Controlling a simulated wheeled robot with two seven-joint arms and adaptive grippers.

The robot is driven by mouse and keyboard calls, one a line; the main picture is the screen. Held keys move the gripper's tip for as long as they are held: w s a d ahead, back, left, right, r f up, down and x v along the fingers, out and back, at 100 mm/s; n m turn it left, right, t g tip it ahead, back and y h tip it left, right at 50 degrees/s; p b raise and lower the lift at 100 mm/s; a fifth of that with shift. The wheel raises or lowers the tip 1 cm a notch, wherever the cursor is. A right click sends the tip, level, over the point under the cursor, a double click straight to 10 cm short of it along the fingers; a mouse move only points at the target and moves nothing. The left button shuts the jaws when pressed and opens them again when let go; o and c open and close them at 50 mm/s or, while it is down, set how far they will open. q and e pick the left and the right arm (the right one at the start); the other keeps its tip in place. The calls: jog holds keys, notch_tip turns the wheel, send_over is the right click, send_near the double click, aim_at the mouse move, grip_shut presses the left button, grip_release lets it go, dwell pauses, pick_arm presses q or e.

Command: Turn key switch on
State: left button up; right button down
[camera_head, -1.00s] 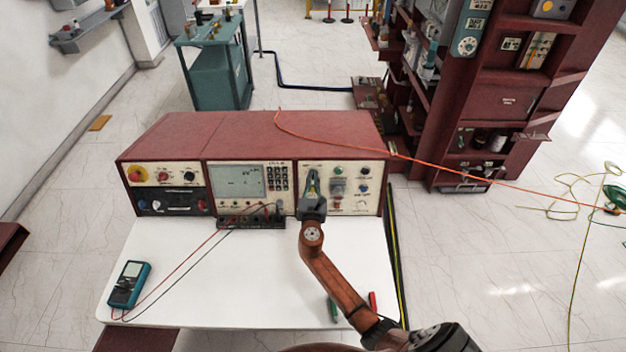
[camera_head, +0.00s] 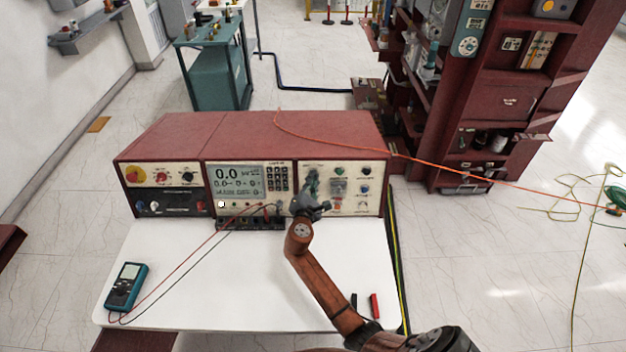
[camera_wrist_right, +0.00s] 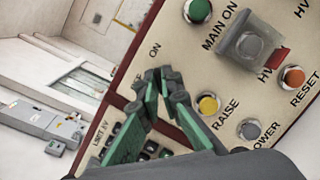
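The red test console (camera_head: 255,135) stands on the white table, its front panel facing me. My right gripper (camera_head: 313,180) is at the upper left of the right-hand panel. In the right wrist view, my right gripper (camera_wrist_right: 163,75) has its fingertips drawn together against the panel, just below an "ON" label (camera_wrist_right: 155,50). The key switch is hidden behind these fingertips; they look closed around it, and the gripper is rolled sideways. The console display (camera_head: 240,180) is lit and reads 0.0 with further lines below. My left gripper is not in view.
Near the fingertips are a green button (camera_wrist_right: 198,11), a covered button (camera_wrist_right: 248,44), a yellow button (camera_wrist_right: 208,104) and a red reset button (camera_wrist_right: 293,77). A teal multimeter (camera_head: 126,287) lies at the table's left with leads running to the console. The table's middle is clear.

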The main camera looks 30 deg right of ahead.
dwell(0.5)
jog(key=c, duration=2.2)
grip_release()
jog(key=shift+o, duration=0.2)
jog(key=f+v, duration=0.1)
jog(key=v, duration=1.1)
jog(key=shift+r, duration=0.45)
